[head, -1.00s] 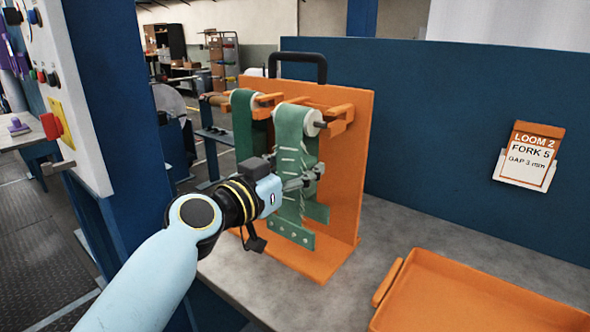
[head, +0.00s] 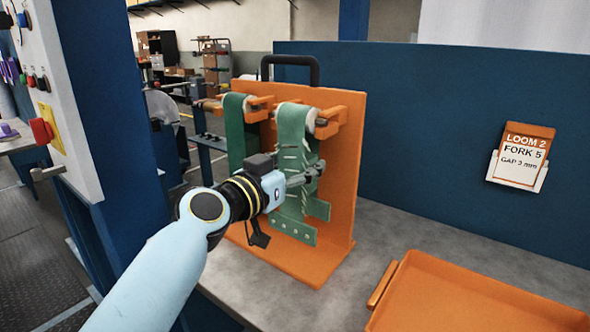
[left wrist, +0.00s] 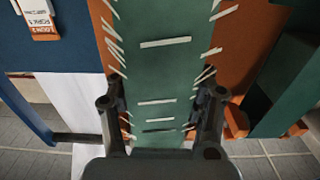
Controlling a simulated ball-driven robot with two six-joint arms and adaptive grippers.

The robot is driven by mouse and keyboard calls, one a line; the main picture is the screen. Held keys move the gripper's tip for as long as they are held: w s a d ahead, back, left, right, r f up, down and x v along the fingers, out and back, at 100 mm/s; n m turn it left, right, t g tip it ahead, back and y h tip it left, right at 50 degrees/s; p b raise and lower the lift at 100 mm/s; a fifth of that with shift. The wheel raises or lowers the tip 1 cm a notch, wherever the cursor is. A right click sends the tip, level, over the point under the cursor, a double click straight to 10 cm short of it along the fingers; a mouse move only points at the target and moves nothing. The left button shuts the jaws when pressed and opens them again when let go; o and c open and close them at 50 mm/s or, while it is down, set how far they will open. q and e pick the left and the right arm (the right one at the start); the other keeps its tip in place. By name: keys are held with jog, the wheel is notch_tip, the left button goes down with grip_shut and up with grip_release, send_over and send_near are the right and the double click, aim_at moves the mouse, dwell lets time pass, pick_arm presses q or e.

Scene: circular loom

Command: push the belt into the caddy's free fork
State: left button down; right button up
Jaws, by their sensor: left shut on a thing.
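The orange caddy (head: 340,185) stands upright on the bench with a black handle on top. One green belt (head: 236,125) hangs from its left fork. A second green belt (head: 294,130), with white slits along its edges, hangs at the right fork (head: 328,118). Its white roll end and rod are at that fork; I cannot tell whether the rod is fully seated. My left gripper (head: 313,174) is shut on this belt below its roll. In the left wrist view its fingers (left wrist: 162,97) flank the belt (left wrist: 163,65) at both edges. My right gripper is not in view.
An empty orange tray (head: 455,300) lies at the bench's right front. A blue panel (head: 430,130) rises behind and carries a LOOM 2, FORK 5 card (head: 520,155). A blue post and a control panel (head: 75,90) stand at left. Grey bench top is clear between caddy and tray.

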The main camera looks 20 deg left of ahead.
pick_arm(q)
jog(key=shift+w+d, duration=0.25)
jog(key=shift+w, duration=0.4)
jog(key=shift+c, duration=2.2)
grip_release()
jog(key=v, duration=1.2)
jog(key=shift+r, duration=0.1)
